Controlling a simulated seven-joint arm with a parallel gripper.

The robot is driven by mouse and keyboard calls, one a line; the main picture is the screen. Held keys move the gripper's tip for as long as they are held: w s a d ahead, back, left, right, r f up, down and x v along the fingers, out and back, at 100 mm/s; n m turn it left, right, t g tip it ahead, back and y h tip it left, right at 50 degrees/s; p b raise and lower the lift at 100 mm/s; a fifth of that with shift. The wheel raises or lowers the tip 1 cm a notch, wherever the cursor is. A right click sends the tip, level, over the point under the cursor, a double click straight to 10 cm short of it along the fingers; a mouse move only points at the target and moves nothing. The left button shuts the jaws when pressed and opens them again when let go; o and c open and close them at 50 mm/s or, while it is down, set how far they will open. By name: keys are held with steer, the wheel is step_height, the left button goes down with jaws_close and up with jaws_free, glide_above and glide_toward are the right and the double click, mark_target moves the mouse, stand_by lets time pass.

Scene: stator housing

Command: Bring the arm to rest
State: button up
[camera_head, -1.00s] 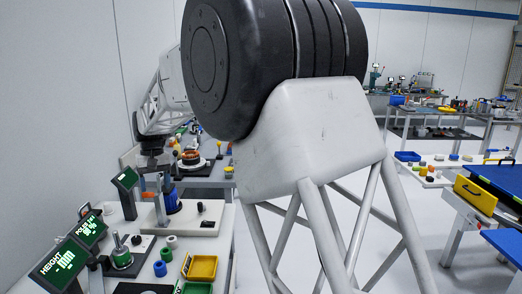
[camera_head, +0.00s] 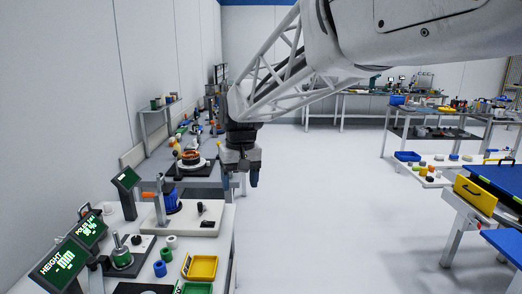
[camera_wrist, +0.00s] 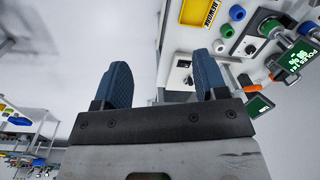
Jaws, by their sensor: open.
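My gripper (camera_head: 239,179) hangs at the end of my arm in the head view, pointing down. It is beside the right edge of the left workbench, near the floor aisle. In the wrist view its two blue fingers (camera_wrist: 164,82) stand wide apart with nothing between them. My white lattice arm link reaches in from the upper right of the head view.
The near-left bench (camera_head: 212,246) holds displays (camera_head: 62,266), a yellow tray (camera_head: 201,267), a blue cylinder (camera_head: 171,200) and several small rings. A copper-wound part (camera_head: 191,157) sits behind. A yellow-fronted drawer (camera_head: 475,195) is at right. The middle floor (camera_head: 320,220) is clear.

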steer(key=s+d+f+m+t, duration=0.2)
steer(key=s+d, duration=1.3)
steer(key=s+d+f+m, duration=0.1)
steer(key=s+d+f, duration=0.2)
steer(key=s, duration=0.4)
steer(key=s+d+f+m, duration=0.1)
steer(key=s+d+f, duration=0.2)
steer(key=s+d, duration=0.3)
steer(key=shift+s+f+t+h, duration=0.3)
steer(key=shift+s+t+h, duration=0.1)
steer(key=shift+s, duration=0.85)
